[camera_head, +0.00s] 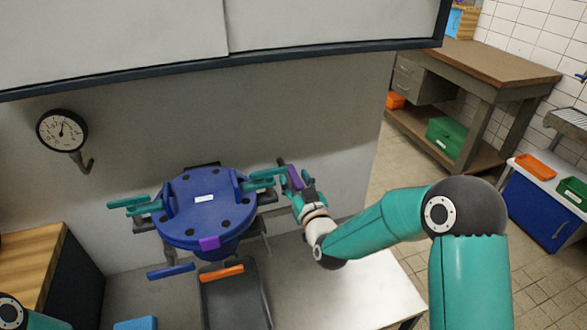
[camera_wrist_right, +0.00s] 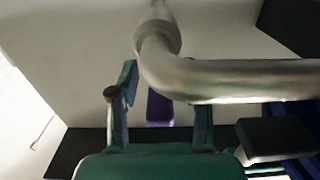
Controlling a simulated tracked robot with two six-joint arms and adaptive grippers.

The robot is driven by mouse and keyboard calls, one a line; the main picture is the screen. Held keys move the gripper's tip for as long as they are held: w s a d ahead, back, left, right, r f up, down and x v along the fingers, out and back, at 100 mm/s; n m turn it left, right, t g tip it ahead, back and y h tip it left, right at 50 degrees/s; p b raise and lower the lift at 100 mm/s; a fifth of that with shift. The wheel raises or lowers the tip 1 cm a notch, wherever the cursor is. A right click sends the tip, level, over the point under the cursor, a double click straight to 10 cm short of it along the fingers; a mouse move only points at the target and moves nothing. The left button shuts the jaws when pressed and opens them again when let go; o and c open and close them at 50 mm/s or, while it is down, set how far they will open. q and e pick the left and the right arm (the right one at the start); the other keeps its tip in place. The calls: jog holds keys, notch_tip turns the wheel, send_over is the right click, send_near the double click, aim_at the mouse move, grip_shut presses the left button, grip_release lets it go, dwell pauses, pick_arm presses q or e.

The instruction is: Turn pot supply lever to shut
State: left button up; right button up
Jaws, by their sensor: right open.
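A blue round pot (camera_head: 205,212) with a dark-bolted lid and a white label stands against the grey wall. A purple handle (camera_head: 294,177) is at its right side, by the end of a teal bar; I take it as the lever, though no name is readable on it. My right gripper (camera_head: 296,182) is at this handle. In the right wrist view, the purple handle (camera_wrist_right: 159,107) shows between the two spread fingers of my gripper (camera_wrist_right: 160,108); I cannot tell whether they touch it. Only a piece of my left arm shows at the lower left; its gripper is out of view.
A metal pipe (camera_wrist_right: 210,80) crosses close above the fingers in the wrist view. A gauge (camera_head: 62,130) hangs on the wall at left. White tabletop (camera_head: 375,285) is clear at right.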

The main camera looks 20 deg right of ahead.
jog(key=shift+w, duration=0.85)
jog(key=shift+c, duration=0.2)
grip_shut()
jog(key=m+h+b, duration=0.1)
jog(key=h+b, duration=0.1)
jog(key=shift+f+m+b, duration=0.15)
jog(key=shift+m+b, duration=0.15)
jog(key=h, duration=0.1)
jog(key=m+h+b, duration=0.1)
jog(key=shift+r+h, duration=0.2)
jog(key=shift+h, duration=0.1)
jog(key=shift+d+m+g, duration=0.1)
jog(key=shift+m+g, duration=0.2)
jog(key=shift+o, duration=0.2)
grip_release()
